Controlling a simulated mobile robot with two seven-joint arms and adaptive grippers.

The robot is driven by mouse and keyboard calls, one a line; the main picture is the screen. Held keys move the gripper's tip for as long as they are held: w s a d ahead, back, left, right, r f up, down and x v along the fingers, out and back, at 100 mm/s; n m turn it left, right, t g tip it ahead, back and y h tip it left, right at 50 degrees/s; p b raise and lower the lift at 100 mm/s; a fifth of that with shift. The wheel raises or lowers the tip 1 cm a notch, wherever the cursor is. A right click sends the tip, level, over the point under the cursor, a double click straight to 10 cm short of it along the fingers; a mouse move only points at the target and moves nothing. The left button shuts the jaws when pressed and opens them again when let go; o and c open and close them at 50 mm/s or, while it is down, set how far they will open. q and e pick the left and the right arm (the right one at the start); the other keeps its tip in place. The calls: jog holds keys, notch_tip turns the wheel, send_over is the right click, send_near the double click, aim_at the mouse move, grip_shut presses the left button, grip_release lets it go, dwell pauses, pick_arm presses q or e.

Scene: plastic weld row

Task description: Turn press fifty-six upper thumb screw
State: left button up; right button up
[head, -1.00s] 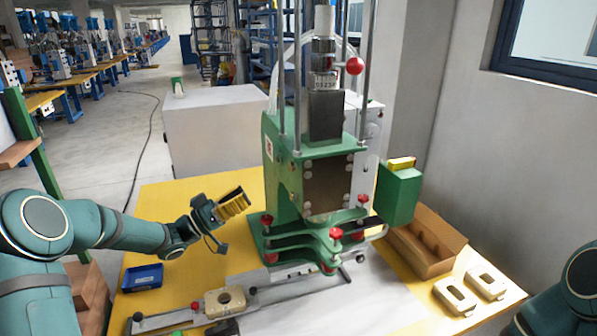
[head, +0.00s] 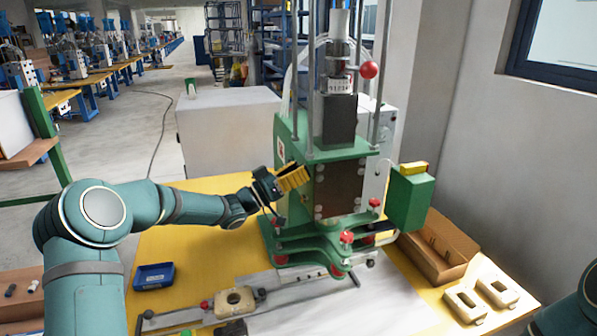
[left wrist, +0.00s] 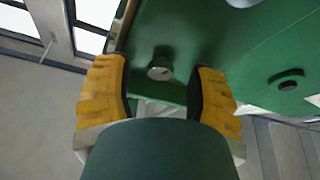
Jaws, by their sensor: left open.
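The green press (head: 292,140) stands on the yellow table, with red knobs on its lower clamp plates. My left gripper (head: 293,178), with yellow-padded fingers, is raised at the left side of the press body. In the left wrist view its fingers are spread and empty. A small silver screw head (left wrist: 160,70) on a green face lies between and beyond the fingertips; I cannot tell whether it is the upper thumb screw. In the head view the gripper hides that spot. My right gripper is out of view.
A blue tray (head: 154,276) and a metal rail with a beige block (head: 235,301) lie in front of the press. A cardboard box (head: 437,246) and two beige parts (head: 466,304) are at the right. A white cabinet (head: 230,130) stands behind.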

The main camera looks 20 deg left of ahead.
pick_arm(q)
grip_shut()
dwell(0.3)
jog(key=shift+r+m+g+h+b, duration=0.1)
jog(key=shift+m+g+h+b, duration=0.45)
jog(key=shift+m+g+b, duration=1.7)
jog(key=shift+m+g+h+b, duration=0.5)
jog(key=shift+m+g+b, duration=0.1)
jog(key=shift+m, duration=3.3)
jog(key=shift+r+m+g+h+b, duration=0.1)
jog(key=shift+m+g+h+b, duration=0.45)
jog(key=shift+m+g+b, duration=1.7)
jog(key=shift+m+t+p, duration=0.85)
jog(key=shift+m+t, duration=0.05)
jog(key=shift+m, duration=0.1)
grip_release()
jog(key=shift+a, duration=0.1)
